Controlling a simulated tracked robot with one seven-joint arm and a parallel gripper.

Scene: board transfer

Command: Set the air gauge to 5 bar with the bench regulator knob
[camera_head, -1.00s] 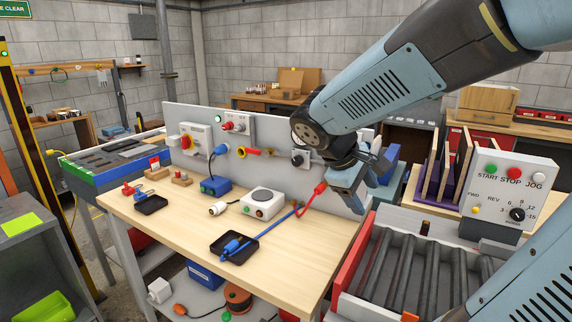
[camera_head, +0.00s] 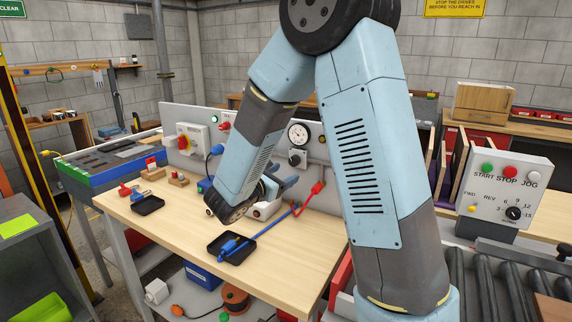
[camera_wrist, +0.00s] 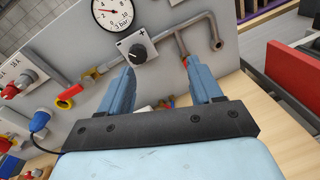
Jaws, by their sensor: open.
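The round white air gauge (camera_head: 298,133) is mounted on the grey back panel of the bench, and it also shows at the top of the wrist view (camera_wrist: 112,13). Its needle is too small to read surely. The black regulator knob (camera_wrist: 138,53) sits on a light plate with plus and minus marks just below the gauge; it shows in the head view too (camera_head: 295,158). My gripper (camera_wrist: 163,72) is open and empty, its two blue fingers pointing at the panel. The knob appears beyond the left finger, apart from it. In the head view my forearm partly hides the gripper.
A pipe (camera_wrist: 182,38) runs along the panel right of the knob. A yellow-and-red valve handle (camera_wrist: 68,98) is at its left. A red hooked part (camera_head: 315,190) stands right of my gripper. A black tray (camera_head: 228,250) lies at the bench front.

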